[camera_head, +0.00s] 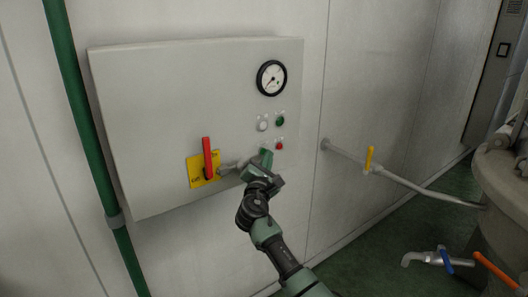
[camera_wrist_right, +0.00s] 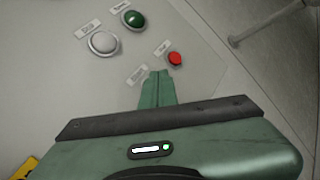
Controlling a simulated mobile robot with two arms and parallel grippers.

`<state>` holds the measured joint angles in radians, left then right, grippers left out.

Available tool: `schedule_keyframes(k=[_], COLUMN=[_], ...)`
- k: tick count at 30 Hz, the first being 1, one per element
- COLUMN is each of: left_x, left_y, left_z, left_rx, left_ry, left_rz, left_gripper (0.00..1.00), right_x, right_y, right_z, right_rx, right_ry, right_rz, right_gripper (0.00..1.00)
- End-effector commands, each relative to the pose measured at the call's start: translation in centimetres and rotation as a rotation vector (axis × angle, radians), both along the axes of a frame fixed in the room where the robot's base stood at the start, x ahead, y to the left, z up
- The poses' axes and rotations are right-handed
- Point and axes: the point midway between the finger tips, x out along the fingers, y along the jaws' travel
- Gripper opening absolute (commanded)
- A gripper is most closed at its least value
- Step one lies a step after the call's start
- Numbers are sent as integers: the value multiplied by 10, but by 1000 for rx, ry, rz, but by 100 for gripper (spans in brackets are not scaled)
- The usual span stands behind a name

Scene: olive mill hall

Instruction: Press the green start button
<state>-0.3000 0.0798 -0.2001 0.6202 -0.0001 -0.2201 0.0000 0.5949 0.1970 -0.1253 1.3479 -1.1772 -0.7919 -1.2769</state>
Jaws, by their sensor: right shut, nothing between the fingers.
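A grey control box (camera_head: 150,110) hangs on the wall. A round green button or lamp (camera_head: 280,120) sits on its right side, below the gauge; it also shows at the top of the wrist view (camera_wrist_right: 133,19). Its label is too small to read. My right gripper (camera_head: 266,156) is shut and empty, in front of the panel below the green one. In the wrist view its fingertips (camera_wrist_right: 158,76) are close to the panel beside a small label (camera_wrist_right: 137,75); whatever belongs to that label is hidden behind the fingers. I cannot tell whether they touch. My left gripper is not in view.
A white round button or lamp (camera_head: 262,125) and a red one (camera_head: 279,145) are close by. A red lever (camera_head: 207,158) on a yellow plate stands left of my gripper. A gauge (camera_head: 271,78) is above. A pipe with a yellow valve handle (camera_head: 369,158) runs at right.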

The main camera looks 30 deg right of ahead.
Motion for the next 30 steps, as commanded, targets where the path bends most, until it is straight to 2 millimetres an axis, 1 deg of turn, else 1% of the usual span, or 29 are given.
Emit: schedule_keyframes(k=[1,3,13,16,24,30], left_x=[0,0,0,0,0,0], left_y=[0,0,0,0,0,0], left_z=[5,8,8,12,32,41], left_rx=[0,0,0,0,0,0], left_ry=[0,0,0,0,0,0], left_rz=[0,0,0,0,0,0], left_gripper=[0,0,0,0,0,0], right_x=[-3,-7,-9,-12,-39,-56], right_y=[0,-1,-1,-1,-3,-5], right_z=[2,2,0,1,3,2], right_rx=[-1,-2,0,-1,-1,-1], right_ry=[2,1,1,2,2,2], right_rz=[0,0,-1,-1,-1,-1], right_gripper=[0,0,0,0,0,0])
